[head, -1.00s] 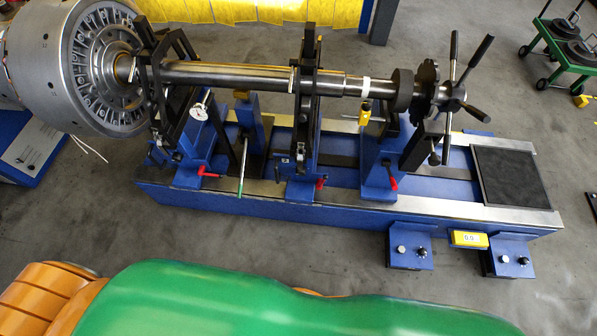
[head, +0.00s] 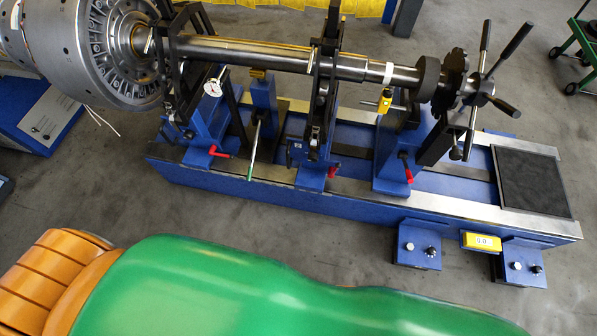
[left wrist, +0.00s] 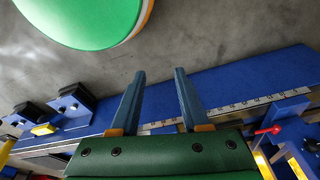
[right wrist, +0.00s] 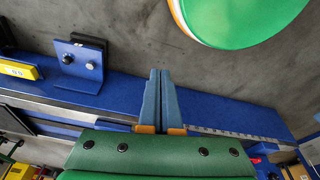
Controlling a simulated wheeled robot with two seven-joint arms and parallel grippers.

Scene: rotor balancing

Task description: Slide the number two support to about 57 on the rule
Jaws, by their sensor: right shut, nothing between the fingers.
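Blue supports stand along the blue bed (head: 300,204) under the steel shaft (head: 250,53): a left one (head: 203,125), a middle one (head: 312,152) and a right one (head: 392,160), each with a red lever. I cannot read their numbers, so I cannot tell which is number two. The rule (left wrist: 232,104) runs along the bed edge; its figures are too small to read. It also shows in the right wrist view (right wrist: 235,133). My left gripper (left wrist: 158,72) is open and empty over the bed, apart from the red lever (left wrist: 268,130). My right gripper (right wrist: 160,72) is shut and empty over the bed.
A large rotor (head: 95,45) sits at the shaft's left end, and a spoked handwheel (head: 480,85) at its right. Control boxes with knobs (head: 420,248) and a yellow display (head: 480,241) stick out at the front right. The grey floor before the bed is clear.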

